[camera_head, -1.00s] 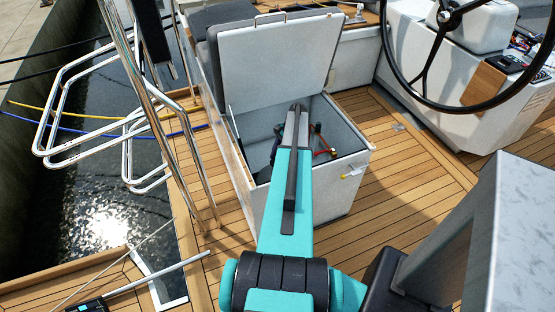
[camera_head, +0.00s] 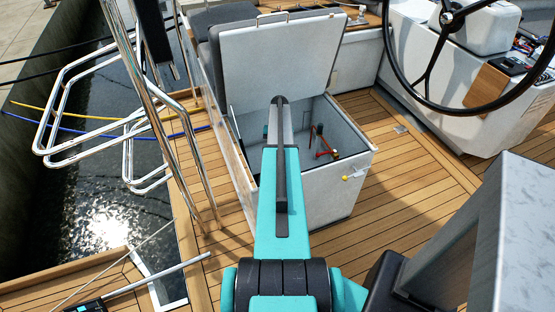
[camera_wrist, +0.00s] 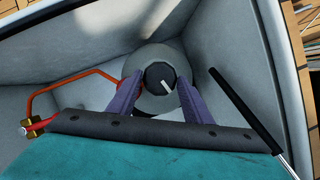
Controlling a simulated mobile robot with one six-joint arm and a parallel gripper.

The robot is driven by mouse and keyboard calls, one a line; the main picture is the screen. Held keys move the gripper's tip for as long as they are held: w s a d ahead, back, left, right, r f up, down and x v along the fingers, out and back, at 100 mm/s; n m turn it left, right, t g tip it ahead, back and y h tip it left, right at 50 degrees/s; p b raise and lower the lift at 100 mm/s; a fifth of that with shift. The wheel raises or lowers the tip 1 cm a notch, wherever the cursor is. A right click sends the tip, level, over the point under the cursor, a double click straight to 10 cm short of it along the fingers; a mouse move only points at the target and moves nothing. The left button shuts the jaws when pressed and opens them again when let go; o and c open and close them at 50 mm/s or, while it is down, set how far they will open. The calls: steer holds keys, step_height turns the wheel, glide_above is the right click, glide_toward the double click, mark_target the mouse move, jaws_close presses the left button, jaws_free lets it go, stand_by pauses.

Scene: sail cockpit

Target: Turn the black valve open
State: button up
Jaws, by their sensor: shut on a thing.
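In the wrist view the black valve (camera_wrist: 158,76) is a round dark knob with a white pointer mark, set on a grey round base (camera_wrist: 155,58) inside the locker. The mark slants from the middle of the knob toward the lower right. My gripper (camera_wrist: 154,84) reaches down to it with one purple finger on each side, shut on the knob. In the head view my arm hides the valve and the gripper.
The valve is inside an open white locker (camera_head: 340,160) with its lid (camera_head: 277,62) raised. A red pipe with a brass fitting (camera_wrist: 35,126) runs at the left in the wrist view. A black strut (camera_wrist: 240,108) is at the right. A steering wheel (camera_head: 428,75) stands at the right.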

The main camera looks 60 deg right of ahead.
steer(key=n, duration=0.2)
steer(key=n+g+h, duration=0.1)
steer(key=shift+w+n, duration=0.4)
steer(key=n, duration=0.1)
steer(key=n+g+h, duration=0.1)
steer(key=n, duration=0.1)
steer(key=shift+w+a+r+n+b, duration=0.1)
steer(key=shift+a+n+b, duration=0.1)
steer(key=shift+n+b, duration=0.15)
steer(key=n, duration=0.1)
steer(key=n+h, duration=0.1)
steer(key=n, duration=0.1)
steer(key=shift+a+n+h, duration=0.25)
steer(key=shift+h, duration=0.05)
steer(key=shift+w+a+n+h, duration=0.15)
steer(key=shift+n+h, duration=0.45)
steer(key=shift+n, duration=1.1)
steer(key=o, duration=0.9)
steer(key=shift+o, duration=0.7)
steer(key=shift+s, duration=0.2)
